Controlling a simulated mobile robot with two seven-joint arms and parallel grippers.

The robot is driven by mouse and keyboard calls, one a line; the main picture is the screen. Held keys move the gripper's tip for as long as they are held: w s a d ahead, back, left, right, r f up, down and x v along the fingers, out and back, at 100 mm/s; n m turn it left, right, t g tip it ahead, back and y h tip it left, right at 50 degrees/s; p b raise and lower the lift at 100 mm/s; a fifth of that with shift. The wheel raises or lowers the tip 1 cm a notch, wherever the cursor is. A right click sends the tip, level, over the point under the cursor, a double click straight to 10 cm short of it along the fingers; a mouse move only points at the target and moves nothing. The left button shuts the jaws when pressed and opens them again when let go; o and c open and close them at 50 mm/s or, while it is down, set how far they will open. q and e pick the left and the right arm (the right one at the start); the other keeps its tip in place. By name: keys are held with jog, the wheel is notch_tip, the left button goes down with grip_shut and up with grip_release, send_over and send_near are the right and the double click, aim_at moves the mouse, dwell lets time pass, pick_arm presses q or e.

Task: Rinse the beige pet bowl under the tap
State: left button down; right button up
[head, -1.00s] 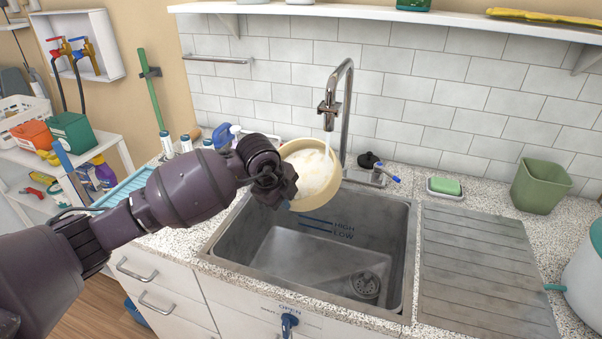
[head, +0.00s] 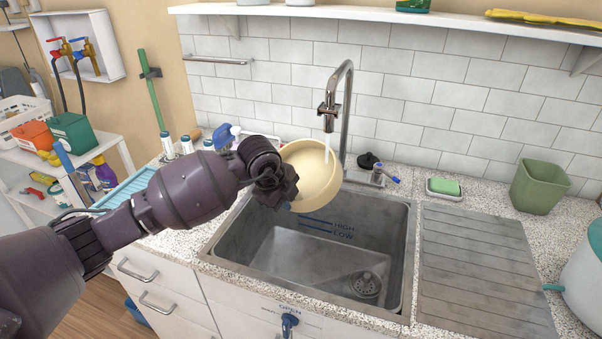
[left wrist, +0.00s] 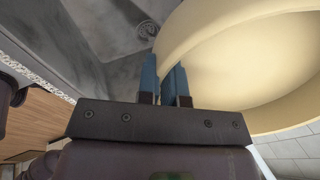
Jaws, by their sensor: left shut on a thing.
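The beige pet bowl (head: 314,178) is held tilted above the back of the sink (head: 250,232), its inside facing the tap. The inside looks plain and smooth. A thin stream of water runs from the tap (head: 331,107) into the bowl. My left gripper (head: 286,200) is shut on the bowl's near left rim; its fingertips are mostly hidden in the head view. In the left wrist view, the blue fingers (left wrist: 166,82) pinch the rim of the bowl (left wrist: 255,60). My right gripper is not in view.
A ribbed drainboard (head: 478,265) lies right of the sink, clear. A green sponge (head: 445,186) on a dish and a green bin (head: 540,186) stand behind it. The sink basin is empty of objects.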

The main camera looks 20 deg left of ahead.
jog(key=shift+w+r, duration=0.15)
